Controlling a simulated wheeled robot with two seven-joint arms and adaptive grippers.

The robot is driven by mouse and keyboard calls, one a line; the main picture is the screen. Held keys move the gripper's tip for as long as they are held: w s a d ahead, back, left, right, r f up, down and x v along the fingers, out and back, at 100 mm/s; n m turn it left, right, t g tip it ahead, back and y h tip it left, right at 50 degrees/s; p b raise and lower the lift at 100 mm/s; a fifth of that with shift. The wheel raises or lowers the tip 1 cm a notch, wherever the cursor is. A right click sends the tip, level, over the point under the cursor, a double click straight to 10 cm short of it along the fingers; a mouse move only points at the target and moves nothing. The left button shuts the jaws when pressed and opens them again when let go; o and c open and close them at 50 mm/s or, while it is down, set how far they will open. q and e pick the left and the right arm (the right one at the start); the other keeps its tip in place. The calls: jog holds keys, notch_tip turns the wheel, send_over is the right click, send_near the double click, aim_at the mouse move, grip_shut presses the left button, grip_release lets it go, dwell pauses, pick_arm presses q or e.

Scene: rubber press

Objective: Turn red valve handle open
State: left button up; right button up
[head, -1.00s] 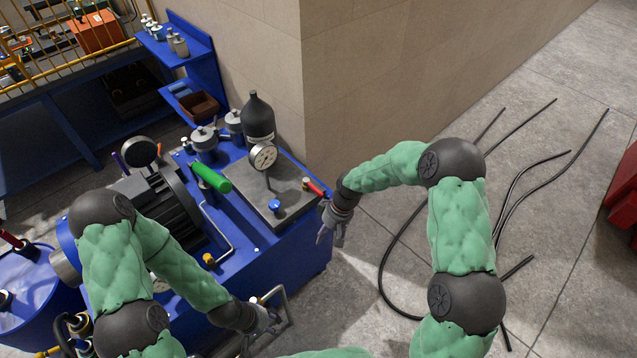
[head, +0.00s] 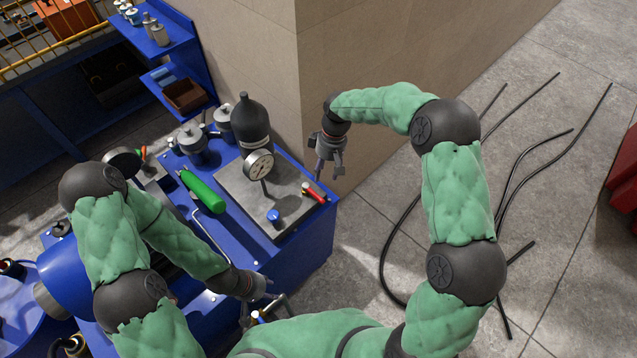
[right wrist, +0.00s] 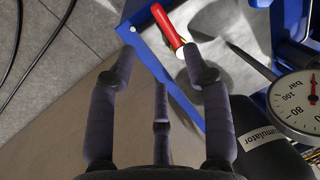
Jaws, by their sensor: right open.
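The red valve handle (head: 314,192) is a short lever near the right edge of the grey plate (head: 235,186) on the blue machine. In the right wrist view the red handle (right wrist: 167,26) shows at top centre, just beyond the fingertips. My right gripper (head: 329,170) is open and empty, above and slightly right of the handle, apart from it. Its spread fingers (right wrist: 160,75) fill the wrist view. My left gripper (head: 254,308) is low at the machine's front edge, near a grey metal bar; whether it is open or shut is unclear.
A pressure gauge (head: 258,164), a black accumulator bottle (head: 250,122) and a blue knob (head: 273,215) stand near the handle. The wall corner (head: 303,120) rises behind; black hoses (head: 505,215) lie on the floor.

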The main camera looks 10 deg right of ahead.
aim_at(314, 194)
notch_tip(314, 194, down, 10)
jog(key=s+a+b, duration=0.1)
jog(key=b, duration=0.1)
jog(key=shift+s+a, duration=0.3)
jog(key=shift+a, duration=0.05)
jog(key=shift+c, duration=0.3)
grip_shut()
